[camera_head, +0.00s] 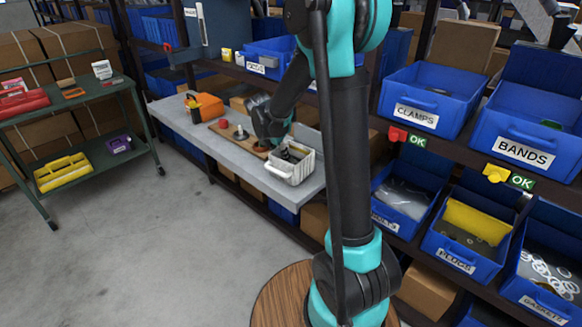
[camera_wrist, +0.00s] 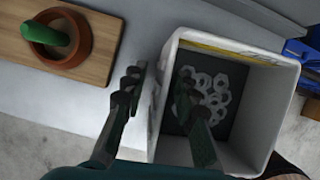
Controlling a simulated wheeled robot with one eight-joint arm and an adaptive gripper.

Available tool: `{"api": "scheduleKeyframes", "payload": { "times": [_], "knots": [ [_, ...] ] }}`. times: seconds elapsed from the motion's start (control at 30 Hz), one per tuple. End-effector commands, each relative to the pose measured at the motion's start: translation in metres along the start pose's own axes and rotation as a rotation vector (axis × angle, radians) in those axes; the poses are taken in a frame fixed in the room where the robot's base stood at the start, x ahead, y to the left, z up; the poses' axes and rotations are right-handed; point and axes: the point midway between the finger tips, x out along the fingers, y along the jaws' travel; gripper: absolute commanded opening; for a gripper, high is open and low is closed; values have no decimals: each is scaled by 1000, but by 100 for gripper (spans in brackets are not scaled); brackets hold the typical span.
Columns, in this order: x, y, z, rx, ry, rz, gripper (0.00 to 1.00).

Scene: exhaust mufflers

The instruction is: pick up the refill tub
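The refill tub appears to be the white open-topped tub (camera_head: 292,171) on the grey bench, below my gripper (camera_head: 286,149). In the wrist view the tub (camera_wrist: 228,51) holds several pale hex nuts (camera_wrist: 207,95) on its dark floor, and a yellow strip runs along one rim. My gripper (camera_wrist: 161,78) is open. Its left finger is outside the tub's left wall and its right finger is over the tub's opening, so the wall lies between them. I cannot tell whether either finger touches the wall.
A wooden board (camera_wrist: 18,65) beside the tub carries a brown ring (camera_wrist: 78,57) with a green piece (camera_wrist: 45,33). An orange case (camera_head: 206,107) stands farther along the grey bench (camera_head: 190,128). Blue bins (camera_head: 425,95) fill the right rack; a green cart (camera_head: 85,98) stands left. Floor between is clear.

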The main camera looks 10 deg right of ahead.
Motion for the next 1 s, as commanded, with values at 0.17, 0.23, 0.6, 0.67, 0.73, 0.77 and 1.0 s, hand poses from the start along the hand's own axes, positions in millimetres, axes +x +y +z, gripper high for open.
{"api": "scheduleKeyframes", "payload": {
  "times": [0.17, 0.23, 0.6, 0.67, 0.73, 0.77, 1.0],
  "knots": [
    [0, 0, 0, 0, 0, 0, 28],
    [0, 0, 0, 0, 0, 0, 28],
    [4, 0, -2, 0, 0, 0, 28],
    [4, 0, -2, 0, 0, 0, 28],
    [4, 0, -2, 0, 0, 0, 28],
    [4, 0, -2, 0, 0, 0, 28],
    [4, 0, -2, 0, 0, 0, 18]
  ]
}}
